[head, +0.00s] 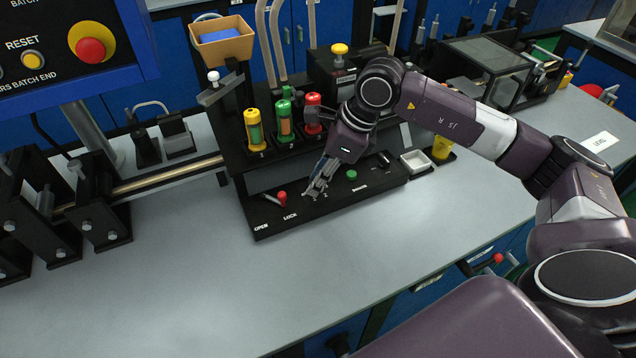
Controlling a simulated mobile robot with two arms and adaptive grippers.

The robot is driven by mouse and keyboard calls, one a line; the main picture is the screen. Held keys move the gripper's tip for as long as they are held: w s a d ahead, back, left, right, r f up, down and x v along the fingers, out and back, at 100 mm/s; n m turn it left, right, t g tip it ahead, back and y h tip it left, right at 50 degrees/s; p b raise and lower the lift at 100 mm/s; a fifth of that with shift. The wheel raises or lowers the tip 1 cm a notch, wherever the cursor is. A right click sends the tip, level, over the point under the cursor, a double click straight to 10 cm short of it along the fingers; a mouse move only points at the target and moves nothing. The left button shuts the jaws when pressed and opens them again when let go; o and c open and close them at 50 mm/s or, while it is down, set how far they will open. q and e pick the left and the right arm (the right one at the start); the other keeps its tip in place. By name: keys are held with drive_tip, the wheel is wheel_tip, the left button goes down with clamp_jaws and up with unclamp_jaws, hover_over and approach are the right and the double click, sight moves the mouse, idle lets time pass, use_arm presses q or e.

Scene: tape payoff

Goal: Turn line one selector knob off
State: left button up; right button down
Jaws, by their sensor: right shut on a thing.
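A black control panel (272,228) lies along the grey bench, with printed words such as OPEN and LOCK. My right gripper (317,192) reaches down to the middle of this panel, between a small red-tipped lever (281,196) and a green button (352,174). Its fingers are shut on a selector knob at the panel face. The fingers cover most of the knob, so I cannot read which way it points. Another small black knob (384,158) sits near the panel's right end. My left gripper is not in view.
Behind the panel stand yellow (254,130), green (284,118) and red (313,112) capped cylinders in a black holder. A white tray (415,161) and yellow cup (441,147) are right of the panel. The front bench surface (215,290) is clear. A red mushroom button (91,50) is upper left.

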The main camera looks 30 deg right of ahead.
drive_tip(key=shift+m+t+h+b, duration=0.3)
drive_tip(key=shift+m+b, duration=0.2)
drive_tip(key=shift+m, duration=0.3)
drive_tip(key=c, duration=1.9)
unclamp_jaws()
drive_tip(key=shift+c, duration=0.2)
drive_tip(key=v, duration=1.2)
drive_tip(key=shift+s, duration=0.1)
